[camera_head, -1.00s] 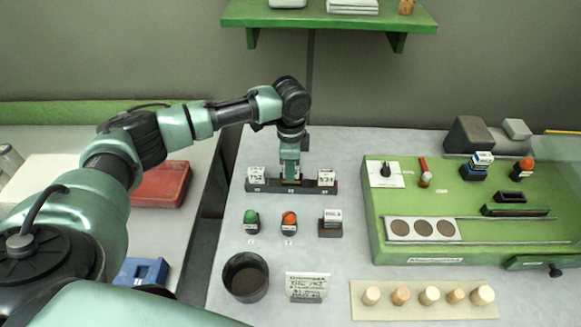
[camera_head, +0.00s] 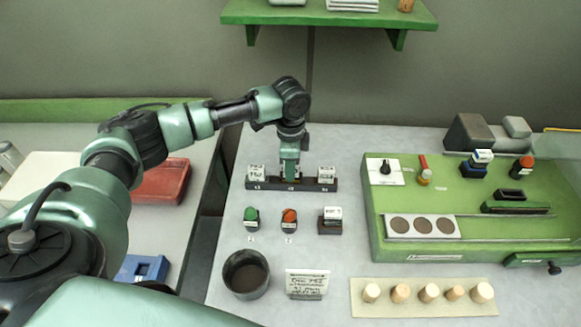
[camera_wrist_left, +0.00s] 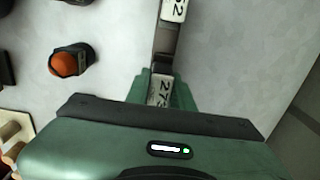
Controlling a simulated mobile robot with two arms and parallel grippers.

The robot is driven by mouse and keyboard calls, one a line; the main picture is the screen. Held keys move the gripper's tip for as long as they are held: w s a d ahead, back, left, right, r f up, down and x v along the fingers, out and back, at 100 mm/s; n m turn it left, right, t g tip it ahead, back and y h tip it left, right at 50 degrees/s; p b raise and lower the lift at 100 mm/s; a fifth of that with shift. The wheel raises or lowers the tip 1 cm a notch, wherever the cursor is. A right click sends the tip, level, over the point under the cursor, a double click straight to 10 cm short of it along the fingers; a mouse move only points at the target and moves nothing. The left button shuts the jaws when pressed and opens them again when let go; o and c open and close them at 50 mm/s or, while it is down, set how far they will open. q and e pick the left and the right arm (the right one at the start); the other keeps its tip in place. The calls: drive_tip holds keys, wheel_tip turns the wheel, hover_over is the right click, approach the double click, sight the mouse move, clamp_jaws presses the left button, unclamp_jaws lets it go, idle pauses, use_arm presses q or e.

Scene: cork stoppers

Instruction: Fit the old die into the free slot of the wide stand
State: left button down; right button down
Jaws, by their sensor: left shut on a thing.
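The wide stand (camera_head: 312,187) is a long dark bar on the grey table, with a white-topped block (camera_head: 256,174) at its left end and another (camera_head: 326,174) at its right end. My left gripper (camera_head: 290,173) points down over the middle of the stand, between these two blocks. In the left wrist view, the gripper (camera_wrist_left: 160,92) is shut on a white-labelled die (camera_wrist_left: 158,92) marked "273". The die's lower part is hidden, so I cannot tell whether it is seated in the slot. My right gripper is not in view.
In front of the stand are a green-topped stamp (camera_head: 251,217), an orange-topped stamp (camera_head: 289,217) and a small dark block (camera_head: 330,222). Nearer are a dark cup (camera_head: 246,285) and a card (camera_head: 307,284). A green bench (camera_head: 410,190) stands at right.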

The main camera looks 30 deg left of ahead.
use_arm(q)
drive_tip(key=shift+f, duration=0.95)
idle(0.3)
drive_tip(key=c, duration=1.1)
unclamp_jaws()
drive_tip(key=shift+c, duration=0.2)
wheel_tip(320, 180, up, 8)
drive_tip(key=shift+f+b, duration=0.1)
drive_tip(key=shift+b, duration=0.9)
